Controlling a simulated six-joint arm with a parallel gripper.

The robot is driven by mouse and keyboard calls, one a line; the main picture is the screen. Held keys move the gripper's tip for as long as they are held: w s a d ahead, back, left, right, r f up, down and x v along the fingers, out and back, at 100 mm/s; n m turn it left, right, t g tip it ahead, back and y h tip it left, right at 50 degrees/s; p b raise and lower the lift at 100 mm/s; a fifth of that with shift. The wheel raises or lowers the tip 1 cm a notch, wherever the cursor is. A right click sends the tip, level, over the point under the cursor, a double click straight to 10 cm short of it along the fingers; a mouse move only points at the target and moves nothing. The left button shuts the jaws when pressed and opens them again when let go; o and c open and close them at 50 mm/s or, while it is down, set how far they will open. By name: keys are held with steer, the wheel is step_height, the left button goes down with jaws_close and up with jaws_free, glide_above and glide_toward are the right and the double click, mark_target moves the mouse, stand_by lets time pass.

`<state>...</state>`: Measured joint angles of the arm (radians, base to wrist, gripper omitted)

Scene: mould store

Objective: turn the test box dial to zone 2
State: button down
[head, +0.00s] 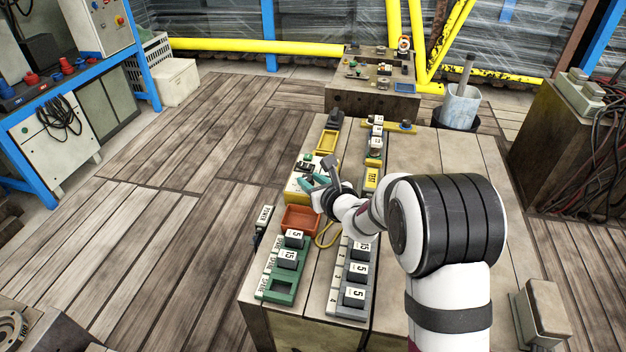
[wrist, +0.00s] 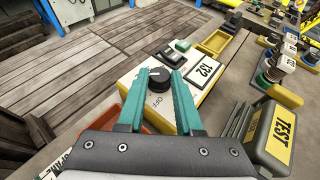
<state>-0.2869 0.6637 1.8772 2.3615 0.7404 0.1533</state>
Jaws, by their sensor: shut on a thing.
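The test box (wrist: 133,82), white on top with a yellow side, has a black round dial (wrist: 158,80) with a white pointer mark. The mark points roughly to the left in the wrist view; "OFF" is printed on the near side of the dial, and any zone marks cannot be read. A display reading "132" (wrist: 205,71) is on the box. My gripper (wrist: 160,76) has its teal fingers shut on either side of the dial. In the head view, my gripper (head: 318,181) covers part of the test box (head: 296,188), and the dial is hidden.
A yellow tray (head: 327,141) lies beyond the box and an orange tray (head: 299,221) nearer. A green rack (head: 273,295) and grey rack (head: 337,301) hold numbered blocks in front. The table's right side is clear.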

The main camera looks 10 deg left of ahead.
steer(key=shift+s+a+r+m+t+h, duration=0.1)
steer(key=shift+a+m+t+h, duration=0.1)
steer(key=shift+m+t+h, duration=0.4)
steer(key=c, duration=0.6)
jaws_free()
steer(key=shift+d, duration=0.1)
steer(key=v, duration=1.5)
steer(key=shift+s+d+r, duration=0.15)
steer(key=shift+s+r, duration=0.1)
